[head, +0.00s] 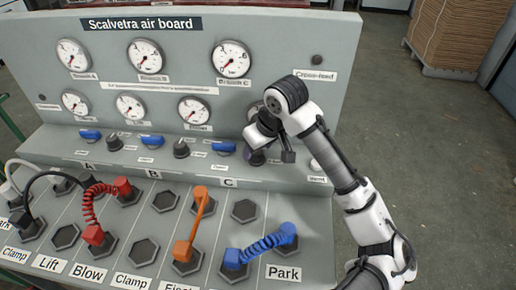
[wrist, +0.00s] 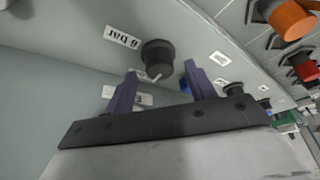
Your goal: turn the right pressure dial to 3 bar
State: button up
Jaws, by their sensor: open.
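The right pressure dial (head: 255,158) is a dark round knob on the sloped ledge of the air board, below and right of Branch C. My gripper (head: 270,153) is beside and over it, partly covering it. In the wrist view the dial (wrist: 158,55) sits just beyond and roughly between the two purple fingers of my open gripper (wrist: 160,72). A gap to the knob seems to show, but contact cannot be ruled out. A label reading about "6 bar" (wrist: 122,37) is near it. The gauge (head: 252,106) above the dial is mostly hidden by my arm.
Blue levers (head: 223,147) and other dark dials (head: 181,148) line the ledge to the left. Upper gauges (head: 231,59) face me. Below are hexagonal sockets (head: 244,210) with red, orange (head: 202,205) and blue (head: 262,246) hoses.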

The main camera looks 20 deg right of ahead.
jog(key=v, duration=1.2)
jog(key=shift+s+r, duration=0.2)
jog(key=shift+r, duration=0.15)
